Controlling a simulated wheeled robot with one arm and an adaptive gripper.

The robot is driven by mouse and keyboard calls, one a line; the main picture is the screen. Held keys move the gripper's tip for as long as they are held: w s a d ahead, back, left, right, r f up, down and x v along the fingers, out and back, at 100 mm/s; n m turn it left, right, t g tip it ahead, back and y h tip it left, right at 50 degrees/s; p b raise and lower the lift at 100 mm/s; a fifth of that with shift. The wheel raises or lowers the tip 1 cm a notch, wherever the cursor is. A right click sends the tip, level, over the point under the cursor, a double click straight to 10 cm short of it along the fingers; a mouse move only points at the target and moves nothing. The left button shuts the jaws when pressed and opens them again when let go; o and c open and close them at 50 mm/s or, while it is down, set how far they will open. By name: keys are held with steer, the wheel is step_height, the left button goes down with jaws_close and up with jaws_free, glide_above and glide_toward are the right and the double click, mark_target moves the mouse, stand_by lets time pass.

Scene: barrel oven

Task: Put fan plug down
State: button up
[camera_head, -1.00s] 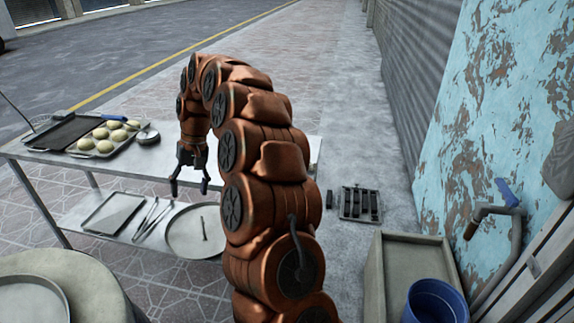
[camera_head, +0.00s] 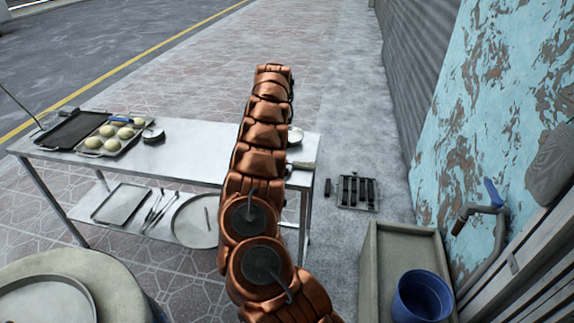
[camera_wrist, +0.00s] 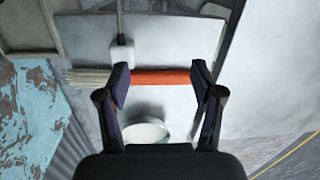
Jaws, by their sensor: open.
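In the wrist view, a small white block with a cord running up from it, likely the fan plug (camera_wrist: 122,54), sits on the pale table top. It is beside the left fingertip and next to a brush with an orange handle (camera_wrist: 160,76). My gripper (camera_wrist: 160,82) is open, with its fingertips apart over the brush handle. Nothing is visibly held between them. I cannot tell whether a finger touches the plug or the handle. In the head view, my gripper is hidden behind my arm, and the plug cannot be made out.
A white bowl (camera_wrist: 147,132) stands on the table near the gripper. The metal table (camera_head: 185,165) also carries a dough tray (camera_head: 112,140) and a dark griddle (camera_head: 70,130) at left. Pans and tongs lie on its lower shelf. A sink (camera_head: 378,270) with a blue bucket (camera_head: 422,297) stands at right.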

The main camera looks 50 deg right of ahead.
steer(key=m+h+p, duration=0.1)
glide_above(287, 166)
steer(key=shift+r, duration=0.35)
steer(key=shift+s+f+p, duration=0.1)
steer(key=shift+f+p, duration=1.65)
steer(key=shift+f, duration=2.15)
steer(key=shift+c, duration=0.3)
jaws_close()
steer(key=shift+r, duration=0.1)
